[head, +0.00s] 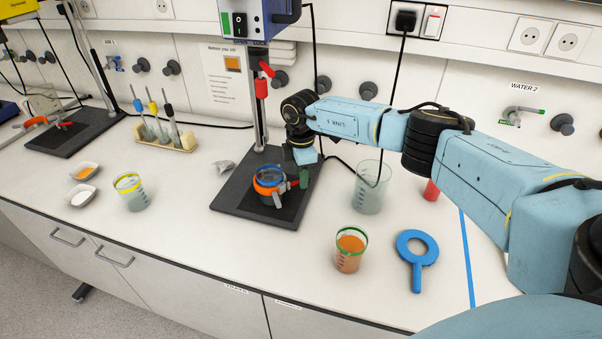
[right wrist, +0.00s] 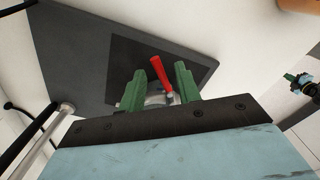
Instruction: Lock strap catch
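An orange strap (head: 268,188) goes around a dark, blue-rimmed vessel (head: 268,173) on the black stand plate. In the right wrist view a red catch lever (right wrist: 161,76) stands between the green fingers of my right gripper (right wrist: 160,80). Gaps show between the lever and the fingers, so the gripper looks open around it. In the head view the right gripper (head: 303,179) is at the right side of the vessel, beside the strap. The catch's base is partly hidden by the fingers, and I cannot tell whether it is locked. My left gripper is not in view.
The stand's rod and mixer head (head: 250,20) rise behind the vessel. A clear beaker (head: 369,188), an orange-filled beaker (head: 349,252) and a blue ring tool (head: 416,252) stand or lie to the right. A yellow-rimmed beaker (head: 131,193) is at left. The front counter strip is clear.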

